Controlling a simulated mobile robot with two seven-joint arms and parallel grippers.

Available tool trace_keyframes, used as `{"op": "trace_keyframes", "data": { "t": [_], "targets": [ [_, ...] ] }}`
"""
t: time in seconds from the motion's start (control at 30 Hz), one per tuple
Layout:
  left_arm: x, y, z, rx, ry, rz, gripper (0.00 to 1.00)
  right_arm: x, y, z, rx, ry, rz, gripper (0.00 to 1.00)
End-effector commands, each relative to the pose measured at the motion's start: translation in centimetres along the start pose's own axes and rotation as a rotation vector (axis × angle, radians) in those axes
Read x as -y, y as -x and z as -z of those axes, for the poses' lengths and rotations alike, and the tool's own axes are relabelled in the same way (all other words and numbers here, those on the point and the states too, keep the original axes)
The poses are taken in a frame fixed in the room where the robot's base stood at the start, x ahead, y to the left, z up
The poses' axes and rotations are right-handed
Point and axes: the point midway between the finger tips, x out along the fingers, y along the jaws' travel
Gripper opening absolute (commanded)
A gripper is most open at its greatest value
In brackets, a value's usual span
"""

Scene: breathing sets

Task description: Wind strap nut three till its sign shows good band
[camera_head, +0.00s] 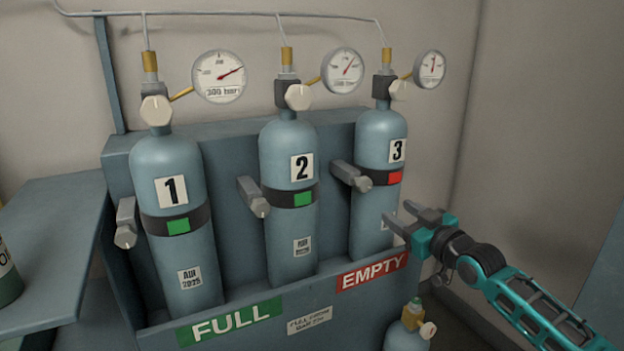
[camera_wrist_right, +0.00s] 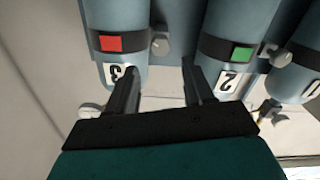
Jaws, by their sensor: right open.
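Cylinder three (camera_head: 376,215) stands upright at the right end of the rack, with a dark strap around it. The sign on its strap (camera_head: 394,177) is red; it also shows red in the right wrist view (camera_wrist_right: 122,43). Strap nut three (camera_head: 351,177) is a grey knob sticking out at the strap's left side; in the right wrist view the knob (camera_wrist_right: 160,46) lies beyond the fingers. My right gripper (camera_head: 403,222) is open and empty, in front of cylinder three, below and right of the nut, apart from it. My left gripper is not in view.
Cylinders one (camera_head: 175,260) and two (camera_head: 290,240) stand to the left, both with green strap signs and their own strap nuts. Valves, gauges and a pipe are above. A small cylinder (camera_head: 404,336) stands below the EMPTY label (camera_head: 372,273). A side table (camera_head: 50,230) is at left.

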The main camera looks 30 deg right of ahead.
Motion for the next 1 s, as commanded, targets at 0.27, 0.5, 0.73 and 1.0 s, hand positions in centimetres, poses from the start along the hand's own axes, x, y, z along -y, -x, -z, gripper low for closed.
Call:
{"op": "trace_keyframes", "data": {
  "t": [0.27,0.5,0.73,1.0],
  "targets": [
    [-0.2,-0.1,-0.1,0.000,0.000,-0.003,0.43,-1.1,-1.0,1.4,-0.028,0.000,-0.013,0.52],
    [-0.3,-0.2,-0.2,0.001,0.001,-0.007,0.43,-1.2,-3.8,1.5,-0.029,0.001,-0.014,0.52],
    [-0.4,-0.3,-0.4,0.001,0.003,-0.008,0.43,-1.2,-6.7,1.5,-0.028,0.001,-0.013,0.52],
    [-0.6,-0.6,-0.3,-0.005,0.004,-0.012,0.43,-1.2,-10.1,1.6,-0.027,0.001,-0.013,0.52]
  ]
}}
